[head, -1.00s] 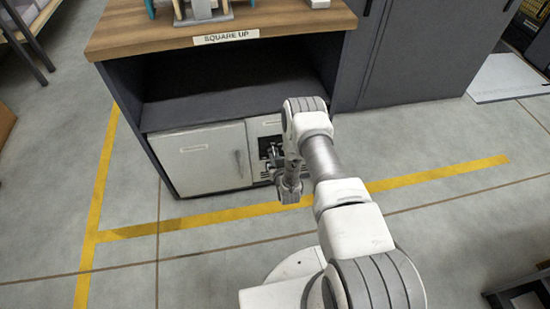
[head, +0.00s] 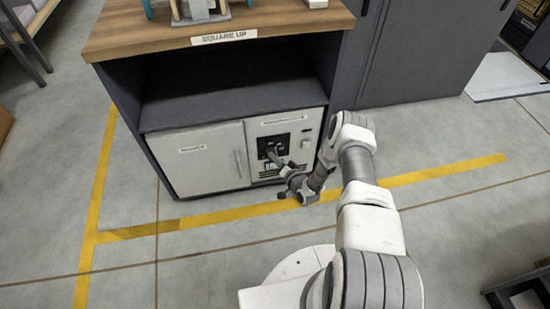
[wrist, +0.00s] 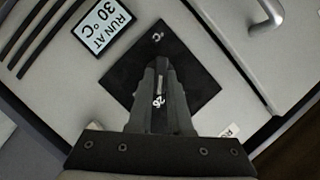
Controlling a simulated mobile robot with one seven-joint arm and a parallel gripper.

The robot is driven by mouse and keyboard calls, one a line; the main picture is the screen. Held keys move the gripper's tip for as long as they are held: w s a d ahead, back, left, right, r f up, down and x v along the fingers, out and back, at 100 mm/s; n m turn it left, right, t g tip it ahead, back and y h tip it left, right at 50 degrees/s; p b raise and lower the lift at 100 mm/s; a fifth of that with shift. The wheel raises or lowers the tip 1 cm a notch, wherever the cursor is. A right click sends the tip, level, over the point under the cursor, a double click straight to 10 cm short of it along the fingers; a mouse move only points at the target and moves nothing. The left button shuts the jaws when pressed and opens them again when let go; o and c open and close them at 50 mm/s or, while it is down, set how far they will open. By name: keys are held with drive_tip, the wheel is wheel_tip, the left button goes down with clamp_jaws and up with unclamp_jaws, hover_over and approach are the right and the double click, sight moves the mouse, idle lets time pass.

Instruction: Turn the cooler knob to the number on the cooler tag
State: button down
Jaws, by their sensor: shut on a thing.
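The cooler tag (wrist: 102,26) reads "RUN AT 30 °C" in the wrist view. Beside it is a square black dial plate (wrist: 195,75) with a "°C" mark. My gripper (wrist: 160,68) is shut on the cooler knob, which is mostly hidden between the fingers. Digits that look like 26 show between the fingers, partly covered. In the head view the dial plate (head: 264,144) is on the white cooler front, and my gripper (head: 276,157) reaches it from the lower right.
A white door (head: 205,160) with an upright handle is left of the cooler panel. A light switch-like block (head: 305,144) is on the panel's right. The wooden worktop (head: 130,28) overhangs an open dark shelf. The floor in front is clear, with yellow lines.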

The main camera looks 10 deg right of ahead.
drive_tip(key=shift+d+f+m+t+y, duration=0.15)
drive_tip(key=shift+m+t+y, duration=0.45)
drive_tip(key=shift+m, duration=1.1)
drive_tip(key=shift+f+m+t+y, duration=0.15)
drive_tip(key=shift+m+t+y, duration=0.4)
drive_tip(key=shift+m, duration=1.15)
drive_tip(key=c, duration=0.8)
unclamp_jaws()
drive_tip(key=shift+c, duration=0.2)
